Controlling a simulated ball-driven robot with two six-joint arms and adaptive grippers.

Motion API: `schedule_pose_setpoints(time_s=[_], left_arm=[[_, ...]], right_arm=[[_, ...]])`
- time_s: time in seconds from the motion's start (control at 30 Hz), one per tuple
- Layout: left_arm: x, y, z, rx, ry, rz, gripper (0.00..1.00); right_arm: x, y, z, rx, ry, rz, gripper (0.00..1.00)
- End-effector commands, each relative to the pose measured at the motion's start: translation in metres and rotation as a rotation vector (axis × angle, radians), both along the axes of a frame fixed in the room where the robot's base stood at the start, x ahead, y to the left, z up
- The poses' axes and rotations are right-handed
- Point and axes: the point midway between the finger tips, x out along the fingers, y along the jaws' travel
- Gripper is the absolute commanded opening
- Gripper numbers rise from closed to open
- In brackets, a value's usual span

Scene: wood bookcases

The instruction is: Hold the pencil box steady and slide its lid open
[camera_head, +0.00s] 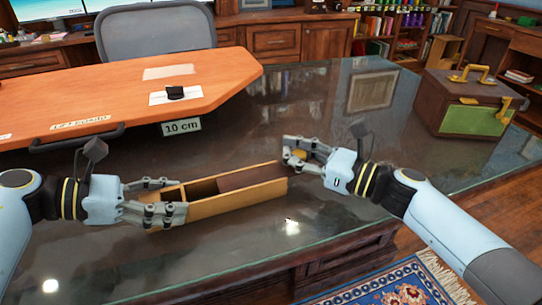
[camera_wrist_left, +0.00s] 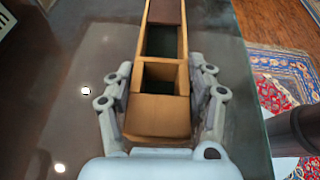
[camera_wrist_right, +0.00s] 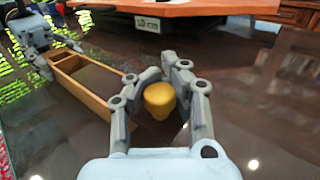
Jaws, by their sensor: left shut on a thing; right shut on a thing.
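The long wooden pencil box (camera_head: 240,203) lies on the dark glass desk. Its dark brown lid (camera_head: 252,177) covers the right part, and the left part is open, showing inner compartments. My left gripper (camera_head: 165,200) is shut around the left end of the box, one finger on each long side; the left wrist view shows this end (camera_wrist_left: 158,115) between the fingers.
An orange board (camera_head: 130,95) with a "10 cm" sign (camera_head: 181,127) lies behind the box. A brown and green chest (camera_head: 468,103) with yellow handles stands at the right. The desk's front edge is close; glass in front of the box is clear.

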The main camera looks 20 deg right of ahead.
Motion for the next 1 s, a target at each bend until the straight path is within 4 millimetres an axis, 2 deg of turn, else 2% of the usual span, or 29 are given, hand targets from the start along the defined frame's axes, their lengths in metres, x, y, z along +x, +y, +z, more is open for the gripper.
schedule_pose_setpoints(time_s=[0.03, 0.1, 0.2, 0.3, 0.43, 0.7, 0.73, 1.0], left_arm=[[0.003, 0.001, 0.000, 0.003, -0.003, 0.010, 0.10], [0.003, 0.001, 0.000, 0.003, -0.003, 0.010, 0.10], [0.003, 0.002, 0.000, 0.003, -0.003, 0.008, 0.10], [0.002, 0.001, 0.000, 0.003, -0.003, 0.008, 0.10], [0.002, 0.001, 0.000, 0.003, -0.004, 0.007, 0.10], [0.002, 0.002, 0.000, 0.003, -0.002, 0.006, 0.10], [0.002, 0.002, 0.000, 0.003, -0.002, 0.006, 0.10], [0.001, 0.001, 0.000, 0.002, -0.001, 0.004, 0.09]], right_arm=[[0.000, -0.017, -0.003, -0.007, 0.006, 0.002, 0.00], [0.003, -0.037, -0.003, -0.007, 0.004, 0.000, 0.00], [0.005, -0.060, -0.003, -0.005, 0.006, 0.000, 0.00], [0.006, -0.075, -0.002, -0.002, 0.005, 0.000, 0.00], [0.007, -0.082, -0.001, -0.001, 0.003, -0.002, 0.00], [0.008, -0.083, -0.001, 0.000, 0.002, -0.003, 0.00], [0.008, -0.083, 0.000, -0.001, 0.002, -0.002, 0.09], [0.008, -0.082, 0.000, -0.001, 0.001, -0.001, 0.44]])
